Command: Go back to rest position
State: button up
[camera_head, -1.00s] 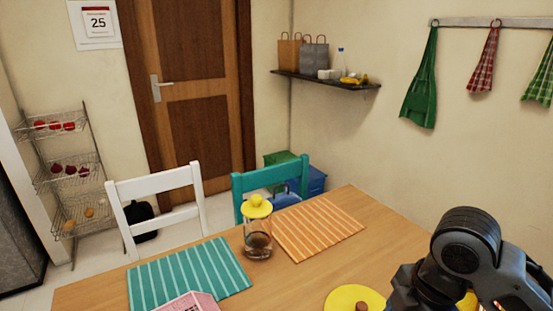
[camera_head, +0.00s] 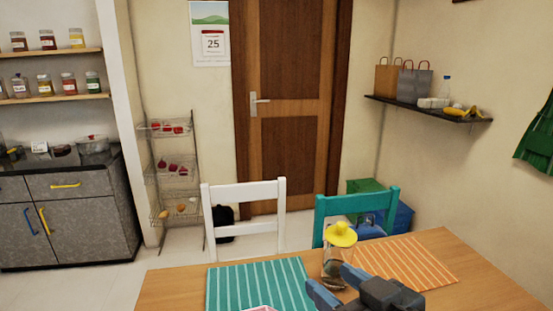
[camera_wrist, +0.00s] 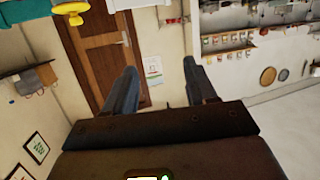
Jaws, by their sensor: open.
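My gripper (camera_head: 338,285) shows at the bottom of the head view, over the wooden table (camera_head: 172,287). Its two fingers are apart, with nothing between them.
A teal striped mat (camera_head: 258,284) and an orange striped mat (camera_head: 415,262) lie on the table. A white chair (camera_head: 243,195) and a teal chair (camera_head: 352,205) stand behind it. A wall shelf (camera_head: 428,106) holds bags. A wire rack (camera_head: 172,175) and grey cabinet (camera_head: 65,215) are left.

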jog(key=s+d+f+m+h, duration=0.1)
jog(key=s+f+m+h, duration=0.2)
jog(key=s, duration=0.4)
jog(key=s+d+f+m+t+h, duration=0.1)
jog(key=s+d+f+m, duration=0.2)
jog(key=s, duration=0.4)
jog(key=s+f+m+h, duration=0.2)
jog(key=s+f+m, duration=0.1)
jog(key=s+f, duration=0.3)
jog(key=s+d+r+n, duration=0.1)
jog(key=s+d, duration=0.3)
jog(key=s, duration=0.3)
jog(key=s+d+r+n, duration=0.2)
jog(key=s+d, duration=0.2)
jog(key=s, duration=0.4)
jog(key=shift+d+n+h, duration=0.3)
